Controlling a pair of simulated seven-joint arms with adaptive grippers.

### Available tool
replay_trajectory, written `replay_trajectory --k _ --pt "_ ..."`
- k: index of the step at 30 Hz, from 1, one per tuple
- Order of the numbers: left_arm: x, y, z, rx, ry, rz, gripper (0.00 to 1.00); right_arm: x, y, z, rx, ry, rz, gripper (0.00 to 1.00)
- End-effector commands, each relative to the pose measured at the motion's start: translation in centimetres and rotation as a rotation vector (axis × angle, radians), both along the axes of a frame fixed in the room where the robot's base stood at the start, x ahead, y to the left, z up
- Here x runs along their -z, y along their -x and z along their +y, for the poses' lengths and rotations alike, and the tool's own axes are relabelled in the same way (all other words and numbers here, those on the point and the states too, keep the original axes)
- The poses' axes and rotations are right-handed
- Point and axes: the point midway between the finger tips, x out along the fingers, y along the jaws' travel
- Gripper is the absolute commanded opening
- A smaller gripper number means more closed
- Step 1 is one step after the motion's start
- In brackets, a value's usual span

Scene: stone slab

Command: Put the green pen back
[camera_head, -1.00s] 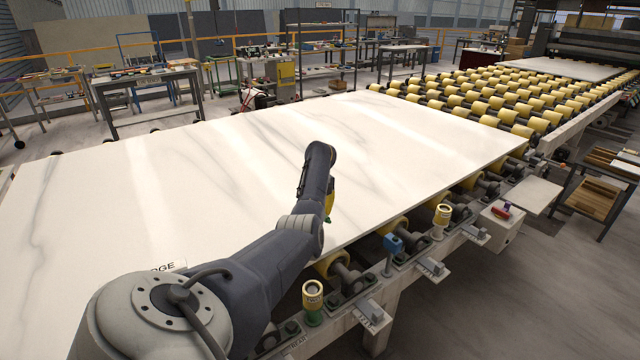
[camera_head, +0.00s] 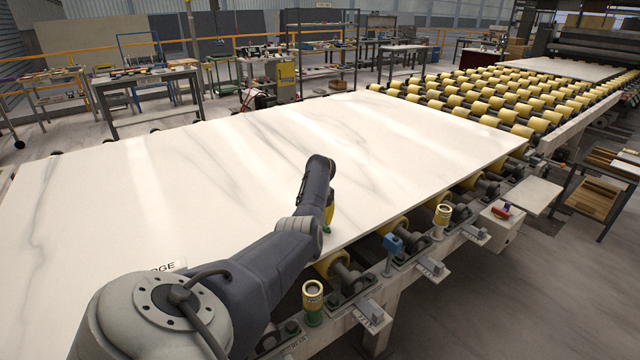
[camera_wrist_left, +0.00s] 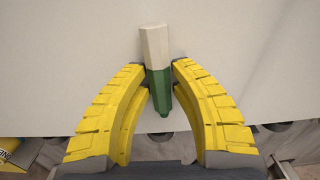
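The green pen (camera_wrist_left: 158,80) has a pale upper part and a dark green lower part. In the left wrist view it sits between the yellow fingers of my left gripper (camera_wrist_left: 161,72), which appear closed against its sides. In the head view my left gripper (camera_head: 329,212) is by the slab's near edge, and the pen's green end (camera_head: 327,230) shows just below it. My right gripper is not in view.
A red item (camera_head: 502,210) lies on a white box at the right.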

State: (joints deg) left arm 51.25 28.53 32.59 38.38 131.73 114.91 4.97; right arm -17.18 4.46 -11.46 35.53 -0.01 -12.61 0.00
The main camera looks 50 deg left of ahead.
Motion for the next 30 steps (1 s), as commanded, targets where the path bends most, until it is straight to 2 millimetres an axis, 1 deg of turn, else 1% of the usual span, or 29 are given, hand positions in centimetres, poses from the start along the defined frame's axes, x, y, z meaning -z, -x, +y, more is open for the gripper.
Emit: replay_trajectory --k 1,4,14,17,20,27,30 --pt "0.0 0.0 0.0 0.0 0.0 0.0 0.29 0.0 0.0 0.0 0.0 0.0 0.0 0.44" --pt "0.0 0.0 0.0 0.0 0.0 0.0 0.41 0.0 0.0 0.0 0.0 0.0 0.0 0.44" --pt "-0.3 0.0 0.0 0.0 -0.001 -0.001 0.41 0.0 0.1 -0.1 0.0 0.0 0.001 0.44" --pt "-1.2 -0.1 0.0 -0.001 -0.002 -0.002 0.41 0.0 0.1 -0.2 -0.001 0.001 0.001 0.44" --pt "-2.6 -0.1 0.0 -0.001 -0.002 -0.004 0.41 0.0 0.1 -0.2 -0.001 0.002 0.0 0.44" --pt "-7.0 -0.1 -0.1 -0.001 -0.002 -0.003 0.41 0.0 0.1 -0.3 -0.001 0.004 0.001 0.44" --pt "-8.6 0.0 -0.1 0.0 -0.001 -0.003 0.41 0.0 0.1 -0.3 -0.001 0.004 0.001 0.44"
